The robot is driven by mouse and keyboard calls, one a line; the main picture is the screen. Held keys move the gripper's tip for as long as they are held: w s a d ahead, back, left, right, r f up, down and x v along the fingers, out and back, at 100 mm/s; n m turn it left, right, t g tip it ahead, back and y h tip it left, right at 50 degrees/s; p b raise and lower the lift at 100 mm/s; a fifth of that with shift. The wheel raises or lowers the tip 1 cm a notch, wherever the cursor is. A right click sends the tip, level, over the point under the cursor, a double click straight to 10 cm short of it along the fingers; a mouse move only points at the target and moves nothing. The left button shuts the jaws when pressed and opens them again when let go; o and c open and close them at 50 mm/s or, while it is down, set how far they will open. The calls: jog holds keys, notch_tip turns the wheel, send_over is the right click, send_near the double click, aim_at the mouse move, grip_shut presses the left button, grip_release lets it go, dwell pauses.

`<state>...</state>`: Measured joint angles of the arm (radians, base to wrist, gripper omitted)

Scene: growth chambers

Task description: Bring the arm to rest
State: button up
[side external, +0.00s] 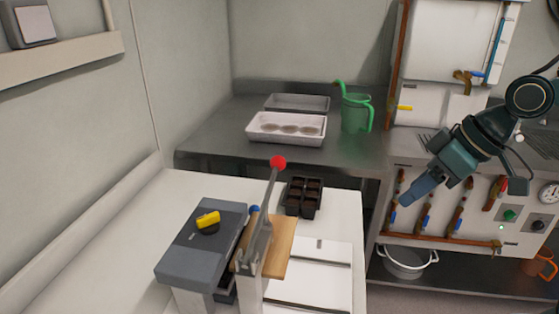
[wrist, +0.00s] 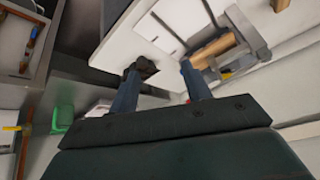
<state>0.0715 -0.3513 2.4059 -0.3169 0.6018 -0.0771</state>
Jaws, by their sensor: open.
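My gripper (side external: 413,191) hangs in the air at the right of the side view, in front of the white panel with pipes and valves. It points down and to the left, well apart from the white table. In the wrist view, the two blue fingers of my gripper (wrist: 160,88) stand apart with nothing between them. The side view shows the fingers nearly edge-on, so the gap is hidden there.
A lever press with a red knob (side external: 278,162) stands on the white table (side external: 150,215), beside a grey box (side external: 190,250) and a dark cell tray (side external: 303,196). A white tray (side external: 286,140) and green watering can (side external: 355,112) stand on the metal bench. A white pot (side external: 405,265) sits below.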

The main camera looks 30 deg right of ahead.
jog(key=s+d+r+m+h, duration=0.2)
jog(key=s+d, duration=0.3)
jog(key=s, duration=0.5)
jog(key=shift+m+h, duration=0.4)
jog(key=shift+r, duration=0.1)
dwell(0.9)
